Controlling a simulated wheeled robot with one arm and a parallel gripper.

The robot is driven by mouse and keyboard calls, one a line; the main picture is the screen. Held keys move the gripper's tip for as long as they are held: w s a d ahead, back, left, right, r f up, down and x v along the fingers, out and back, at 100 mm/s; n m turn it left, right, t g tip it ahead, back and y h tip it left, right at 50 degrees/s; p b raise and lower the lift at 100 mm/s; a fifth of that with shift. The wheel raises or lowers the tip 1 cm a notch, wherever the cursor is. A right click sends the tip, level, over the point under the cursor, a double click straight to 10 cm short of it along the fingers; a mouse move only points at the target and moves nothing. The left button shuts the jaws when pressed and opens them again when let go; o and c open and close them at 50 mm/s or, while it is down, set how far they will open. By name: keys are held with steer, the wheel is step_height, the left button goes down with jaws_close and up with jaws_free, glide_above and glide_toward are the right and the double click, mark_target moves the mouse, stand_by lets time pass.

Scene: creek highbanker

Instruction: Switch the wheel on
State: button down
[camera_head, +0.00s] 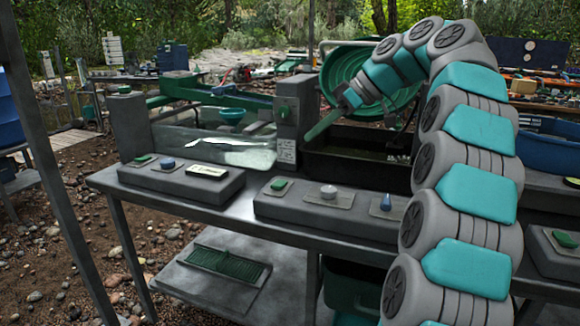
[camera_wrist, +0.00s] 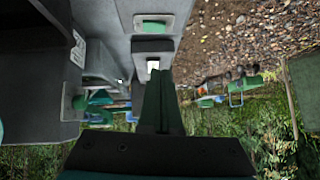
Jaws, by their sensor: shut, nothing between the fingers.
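The green spiral wheel (camera_head: 350,72) stands behind the bench, partly hidden by my arm. In front of it is a dark basin (camera_head: 350,160). A grey post (camera_head: 297,105) left of the wheel carries a green switch (camera_head: 283,113) and a white label. My gripper (camera_head: 311,135) has green fingers, closed together and empty, pointing down and left beside the post. In the wrist view the closed fingers (camera_wrist: 160,76) point at a grey panel, and a green switch (camera_wrist: 78,102) is on a grey box at left. Contact with the post cannot be told.
Grey control panels lie on the metal bench (camera_head: 230,212). The left one (camera_head: 180,185) has a green control, a blue knob and a pale display; the middle one (camera_head: 325,215) has green, white and blue controls. A clear water trough (camera_head: 215,150) stands behind them.

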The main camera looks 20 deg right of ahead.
steer(key=b+x, duration=0.4)
steer(key=x, duration=0.1)
glide_above(279, 184)
steer(key=s+d, duration=0.1)
step_height(279, 184, down, 5)
steer(key=shift+f, duration=0.25)
steer(key=shift+s+f, duration=0.1)
steer(key=shift+f, duration=0.9)
